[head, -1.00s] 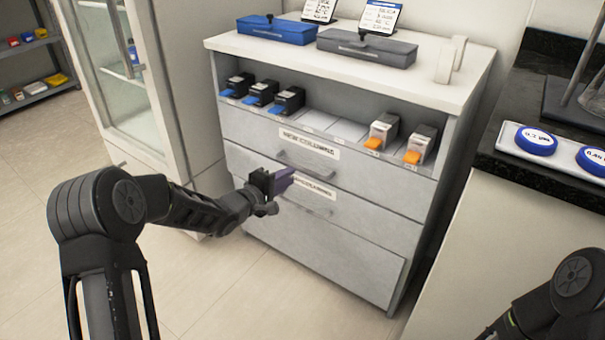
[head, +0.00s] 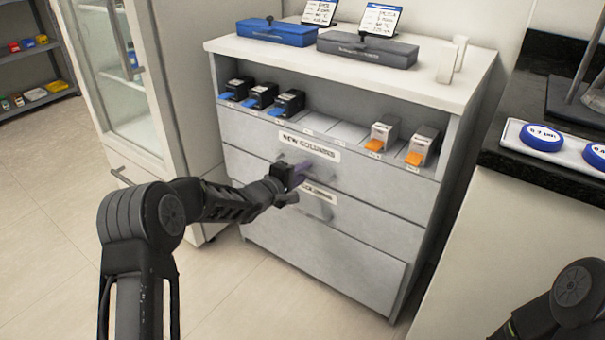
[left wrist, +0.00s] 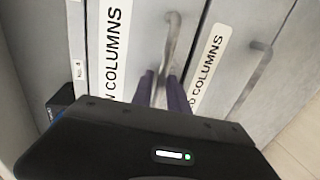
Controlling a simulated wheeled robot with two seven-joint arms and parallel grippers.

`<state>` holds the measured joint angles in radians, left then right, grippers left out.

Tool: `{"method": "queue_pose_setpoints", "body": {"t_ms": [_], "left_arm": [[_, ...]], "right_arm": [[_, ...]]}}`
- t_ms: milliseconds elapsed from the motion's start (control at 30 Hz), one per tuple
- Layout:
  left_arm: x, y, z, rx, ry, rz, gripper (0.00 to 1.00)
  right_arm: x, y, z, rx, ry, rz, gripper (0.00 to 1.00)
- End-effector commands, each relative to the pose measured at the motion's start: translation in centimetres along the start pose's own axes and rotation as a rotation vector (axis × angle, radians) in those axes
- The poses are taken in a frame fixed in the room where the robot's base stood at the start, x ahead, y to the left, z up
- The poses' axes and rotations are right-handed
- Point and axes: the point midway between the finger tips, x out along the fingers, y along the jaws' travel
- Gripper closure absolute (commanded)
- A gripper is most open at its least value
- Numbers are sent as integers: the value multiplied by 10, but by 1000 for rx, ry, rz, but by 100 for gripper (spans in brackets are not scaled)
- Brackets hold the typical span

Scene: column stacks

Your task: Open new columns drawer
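The upper drawer (head: 240,138), labelled NEW COLUMNS (head: 310,146), is shut in the grey-white cabinet. My left gripper (head: 303,170) is at its front and partly covers its bar handle. In the left wrist view, the purple fingers (left wrist: 161,85) are apart, with one end of the new columns handle (left wrist: 172,45) showing between them. I cannot tell whether they touch it. The label (left wrist: 115,50) lies left of the handle. My right gripper is out of view; only part of that arm shows at the lower right.
A second drawer below has a partly hidden COLUMNS label (head: 319,191) and its own handle (left wrist: 252,75). Black boxes (head: 288,102) and orange-fronted boxes (head: 384,132) stand on the open shelf above. A glass-door cabinet (head: 125,80) is at left, a dark counter (head: 535,90) at right.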

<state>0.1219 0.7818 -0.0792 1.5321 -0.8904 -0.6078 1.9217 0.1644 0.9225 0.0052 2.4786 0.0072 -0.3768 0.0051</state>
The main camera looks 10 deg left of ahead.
Motion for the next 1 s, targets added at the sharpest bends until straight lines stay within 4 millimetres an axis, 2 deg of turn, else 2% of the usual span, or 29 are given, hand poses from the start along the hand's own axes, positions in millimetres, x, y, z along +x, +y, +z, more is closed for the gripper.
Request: {"method": "queue_pose_setpoints", "body": {"t_ms": [67,300,1000], "left_arm": [[0,0,0,0,0,0,80],[0,0,0,0,0,0,100],[0,0,0,1,0,0,100]], "right_arm": [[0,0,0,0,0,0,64],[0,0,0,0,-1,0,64],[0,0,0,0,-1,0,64]]}}
